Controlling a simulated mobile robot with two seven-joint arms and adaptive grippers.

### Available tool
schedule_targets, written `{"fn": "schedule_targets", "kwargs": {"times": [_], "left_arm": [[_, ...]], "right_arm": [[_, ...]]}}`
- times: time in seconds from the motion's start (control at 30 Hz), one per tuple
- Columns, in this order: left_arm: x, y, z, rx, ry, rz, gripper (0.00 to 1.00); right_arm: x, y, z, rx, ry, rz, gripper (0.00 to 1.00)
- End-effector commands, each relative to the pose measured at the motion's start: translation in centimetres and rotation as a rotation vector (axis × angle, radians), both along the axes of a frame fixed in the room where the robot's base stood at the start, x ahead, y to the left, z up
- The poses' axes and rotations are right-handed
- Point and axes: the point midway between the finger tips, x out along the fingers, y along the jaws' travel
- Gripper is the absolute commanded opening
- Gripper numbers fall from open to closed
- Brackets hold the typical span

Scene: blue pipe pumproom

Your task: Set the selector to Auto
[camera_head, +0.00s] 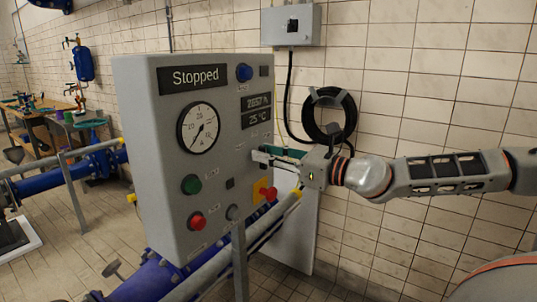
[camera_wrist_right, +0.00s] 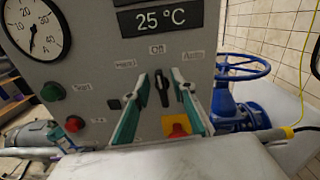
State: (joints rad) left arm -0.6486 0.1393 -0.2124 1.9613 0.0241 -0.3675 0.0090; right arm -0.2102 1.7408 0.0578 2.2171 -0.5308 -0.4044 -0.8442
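The grey control panel (camera_head: 215,215) stands at the centre of the head view, with a "Stopped" display (camera_head: 193,79). In the right wrist view, the black selector (camera_wrist_right: 162,88) sits below the labels Hand, Off and Auto. Its handle is roughly upright, towards Off. My right gripper (camera_head: 265,156) is at the right part of the panel face and covers the selector in the head view. In the wrist view its two teal-padded fingers (camera_wrist_right: 162,82) are apart, one on each side of the selector. I cannot tell whether they touch it. My left gripper is not in view.
A red knob on a yellow plate (camera_wrist_right: 176,127) is just below the selector. A green button (camera_head: 191,184) and a red button (camera_head: 197,221) are lower left. A blue handwheel (camera_wrist_right: 243,67) stands right of the panel. A cable coil (camera_head: 328,117) hangs behind my gripper.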

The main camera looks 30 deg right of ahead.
Motion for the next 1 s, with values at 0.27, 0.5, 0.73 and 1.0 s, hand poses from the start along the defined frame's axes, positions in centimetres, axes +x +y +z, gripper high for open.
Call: {"fn": "schedule_targets", "kwargs": {"times": [0.27,0.5,0.73,1.0], "left_arm": [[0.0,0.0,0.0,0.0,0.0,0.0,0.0],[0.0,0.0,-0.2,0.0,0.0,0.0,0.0],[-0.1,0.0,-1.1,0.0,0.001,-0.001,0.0],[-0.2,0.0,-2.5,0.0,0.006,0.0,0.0]], "right_arm": [[0.0,0.0,0.0,0.0,0.0,0.0,0.0],[0.0,0.0,0.0,0.018,0.008,0.0,0.0],[0.1,-0.2,-0.1,0.113,0.044,-0.002,0.0],[0.3,-0.6,-0.2,0.32,0.131,-0.002,0.0]]}}
